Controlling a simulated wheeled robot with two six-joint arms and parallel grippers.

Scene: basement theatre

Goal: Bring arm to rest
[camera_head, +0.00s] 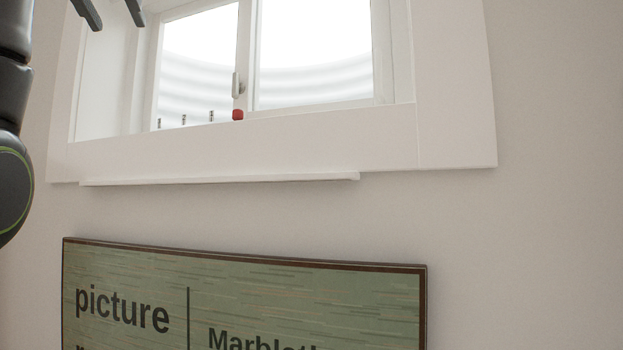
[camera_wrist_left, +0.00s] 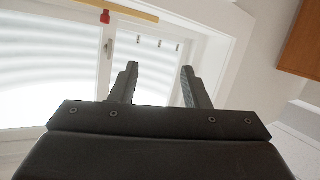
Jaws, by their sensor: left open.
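My left gripper (camera_head: 112,10) shows at the top left of the head view, its two dark fingers apart with nothing between them. In the left wrist view its fingers (camera_wrist_left: 158,85) are also spread and empty, in front of the white window. My left arm comes in along the left edge of the head view, raised beside the window recess. My right gripper is in neither view.
A white-framed window (camera_head: 240,60) is set in the wall. A small red object (camera_head: 238,115) and several small dark upright pieces show low in the recess. A shallow white ledge (camera_head: 220,180) juts below. A green sign (camera_head: 245,300) hangs beneath.

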